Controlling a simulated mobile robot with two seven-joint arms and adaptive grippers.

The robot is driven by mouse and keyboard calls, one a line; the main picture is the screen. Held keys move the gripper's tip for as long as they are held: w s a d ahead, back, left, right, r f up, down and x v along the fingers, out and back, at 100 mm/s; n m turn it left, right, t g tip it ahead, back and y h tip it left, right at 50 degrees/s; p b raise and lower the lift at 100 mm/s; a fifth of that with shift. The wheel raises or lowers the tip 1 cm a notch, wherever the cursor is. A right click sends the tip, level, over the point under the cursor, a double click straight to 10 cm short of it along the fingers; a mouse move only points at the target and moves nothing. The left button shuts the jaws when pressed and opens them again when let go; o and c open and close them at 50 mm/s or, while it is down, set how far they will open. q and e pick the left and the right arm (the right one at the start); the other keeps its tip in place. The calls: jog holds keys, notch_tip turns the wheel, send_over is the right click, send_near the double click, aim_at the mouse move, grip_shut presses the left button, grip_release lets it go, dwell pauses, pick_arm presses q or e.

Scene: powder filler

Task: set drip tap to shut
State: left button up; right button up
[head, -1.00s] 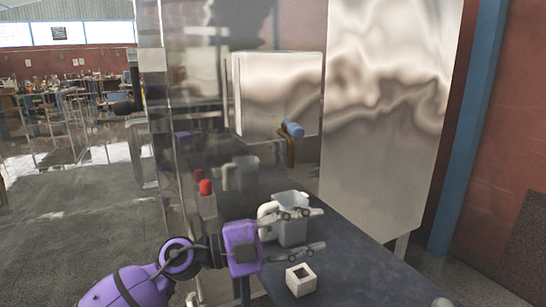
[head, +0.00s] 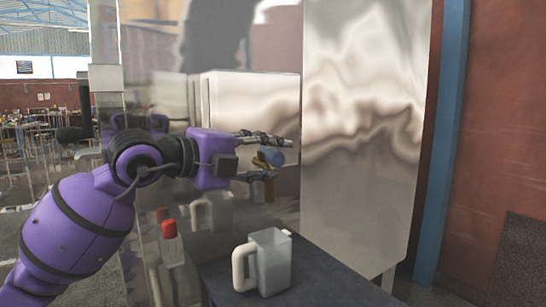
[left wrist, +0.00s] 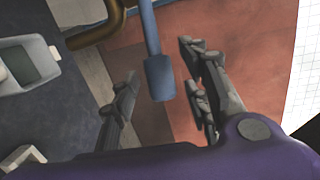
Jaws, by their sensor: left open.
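The drip tap has a brass spout (head: 268,187) and a blue handle (head: 275,157), mounted at the front of the metal cabinet. In the left wrist view the blue handle (left wrist: 160,80) hangs down between my two fingers, with the brass pipe (left wrist: 98,35) at upper left. My left gripper (head: 283,159) is open around the handle. Gaps show on both sides of the handle in the left wrist view, so the fingers look apart from it. In the head view the fingers partly cover the tap. My right gripper is not in view.
A grey jug with a white handle (head: 272,262) stands on the dark table (head: 335,283) below the tap. A red-capped item (head: 169,230) is at left. A large metal panel (head: 362,130) stands to the right.

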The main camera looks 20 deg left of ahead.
pick_arm(q)
jog(key=shift+x, duration=0.85)
grip_shut()
